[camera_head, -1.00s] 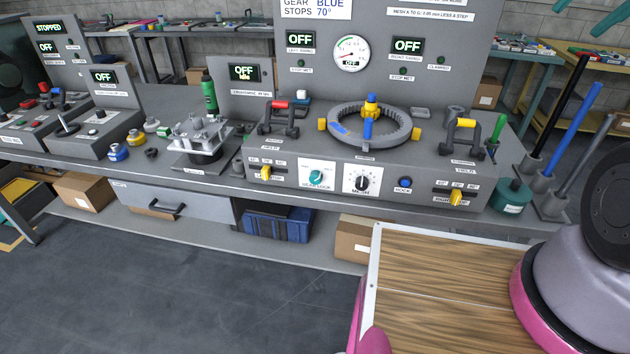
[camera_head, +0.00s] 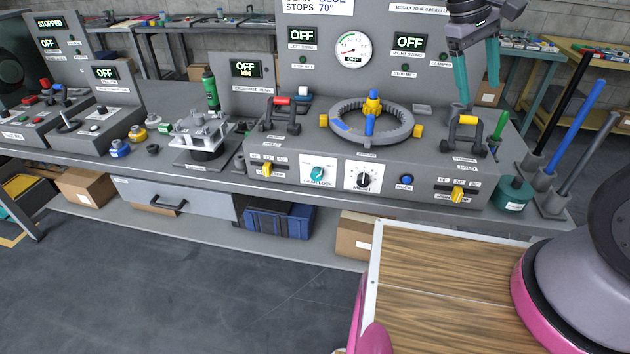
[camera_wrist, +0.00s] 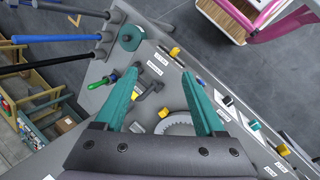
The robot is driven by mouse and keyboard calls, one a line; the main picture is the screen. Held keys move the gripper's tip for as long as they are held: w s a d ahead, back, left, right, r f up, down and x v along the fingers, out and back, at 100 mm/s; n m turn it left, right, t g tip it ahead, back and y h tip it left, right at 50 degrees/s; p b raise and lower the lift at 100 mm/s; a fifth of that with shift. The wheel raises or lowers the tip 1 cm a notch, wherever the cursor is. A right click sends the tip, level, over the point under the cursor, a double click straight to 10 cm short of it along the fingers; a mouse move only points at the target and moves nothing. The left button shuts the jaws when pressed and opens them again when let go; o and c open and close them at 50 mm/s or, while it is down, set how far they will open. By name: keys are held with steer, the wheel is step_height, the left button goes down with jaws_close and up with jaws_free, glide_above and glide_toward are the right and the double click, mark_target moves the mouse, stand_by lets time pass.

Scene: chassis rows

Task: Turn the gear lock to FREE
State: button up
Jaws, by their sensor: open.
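The gear lock is a teal knob (camera_head: 317,174) on a white plate on the front face of the grey console, left of the black mesh knob (camera_head: 364,180). Its pointer is too small to read. In the wrist view a teal knob (camera_wrist: 254,125) shows at the right. My gripper (camera_head: 477,98) has teal fingers pointing down at the right side of the console, above and behind the yellow-topped right handle (camera_head: 466,121). It is open and empty, well away from the gear lock. In the wrist view its fingers (camera_wrist: 168,108) stand apart over the console.
A grey ring gear (camera_head: 345,112) with blue and yellow parts sits on the console top. A red-topped handle (camera_head: 283,102) stands at left. Yellow levers (camera_head: 457,194) are on the front face.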

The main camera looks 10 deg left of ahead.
steer(key=w+a+f+n+t+h, duration=0.1)
steer(key=a+f+n+t+h, duration=0.1)
steer(key=a+f+n+h, duration=0.4)
steer(key=n+t+y, duration=1.1)
steer(key=n+t, duration=0.4)
steer(key=n, duration=0.4)
glide_toward(316, 178)
steer(key=w, duration=0.8)
steer(key=shift+w+a+r, duration=0.1)
steer(key=shift+w, duration=0.25)
steer(key=shift+c, duration=0.4)
jaws_close()
